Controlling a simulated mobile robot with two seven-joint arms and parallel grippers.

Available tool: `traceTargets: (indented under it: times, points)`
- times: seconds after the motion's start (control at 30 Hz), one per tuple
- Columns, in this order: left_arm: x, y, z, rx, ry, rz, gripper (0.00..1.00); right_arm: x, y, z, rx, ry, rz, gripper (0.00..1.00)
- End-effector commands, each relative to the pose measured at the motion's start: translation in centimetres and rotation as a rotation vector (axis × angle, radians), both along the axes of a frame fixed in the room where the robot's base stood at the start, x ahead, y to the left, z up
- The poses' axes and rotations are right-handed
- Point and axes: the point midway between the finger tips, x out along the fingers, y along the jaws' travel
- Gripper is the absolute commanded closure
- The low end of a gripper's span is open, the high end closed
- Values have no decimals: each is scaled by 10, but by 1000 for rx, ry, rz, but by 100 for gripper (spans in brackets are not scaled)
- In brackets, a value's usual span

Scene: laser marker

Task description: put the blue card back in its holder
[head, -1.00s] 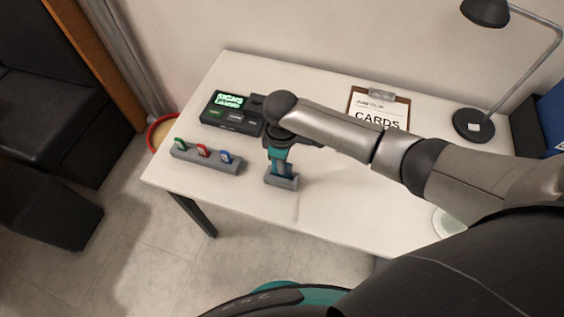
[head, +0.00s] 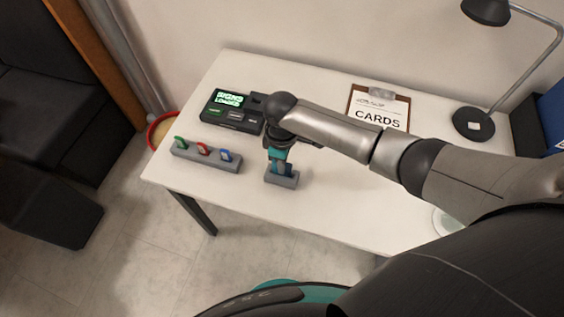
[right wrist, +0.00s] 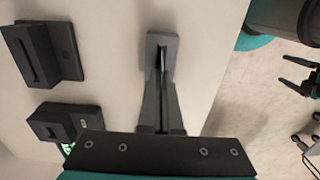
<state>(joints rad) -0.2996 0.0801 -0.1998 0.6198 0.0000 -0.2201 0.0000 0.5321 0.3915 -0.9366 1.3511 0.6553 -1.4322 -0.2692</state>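The small grey holder (head: 281,180) stands near the front edge of the white table; its slotted top also shows in the right wrist view (right wrist: 162,42). My right gripper (head: 281,170) points down right at the holder's top. Its fingers are close together, with a thin edge between them (right wrist: 163,76).
A grey rack (head: 207,160) with green, red and blue tagged pieces stands to the left. Behind it is a black device with a lit screen (head: 229,99). A "CARDS" clipboard (head: 378,106) and a lamp base (head: 474,124) are farther back. The front right of the table is mostly clear.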

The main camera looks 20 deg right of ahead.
Motion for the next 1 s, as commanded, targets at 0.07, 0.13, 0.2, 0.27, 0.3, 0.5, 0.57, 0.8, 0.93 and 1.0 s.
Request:
traceTargets:
  times: [0.07,0.13,0.2,0.27,0.3,0.5,0.57,0.8,0.93,1.0]
  points:
    - [0,0,-1,0,0,0,0,0,0,-2,0,0,0,100]
    - [0,0,-2,0,0,0,0,0,0,-3,0,0,0,100]
    - [0,0,-3,0,0,0,0,0,0,-5,0,0,0,100]
    - [0,0,-4,0,0,0,0,0,0,-6,0,0,0,100]
    - [0,0,-4,0,0,0,0,0,0,-6,0,0,0,100]
    - [0,0,-6,0,0,0,0,0,0,-10,0,0,0,100]
    - [0,0,-7,0,0,0,0,0,0,-11,-1,1,0,100]
    - [0,0,-6,-1,0,0,0,0,0,-11,0,0,0,92]
    - [0,-1,-6,-1,0,0,0,0,0,-11,0,0,0,78]
    - [0,-1,-6,-1,0,0,0,0,0,-11,0,0,0,70]
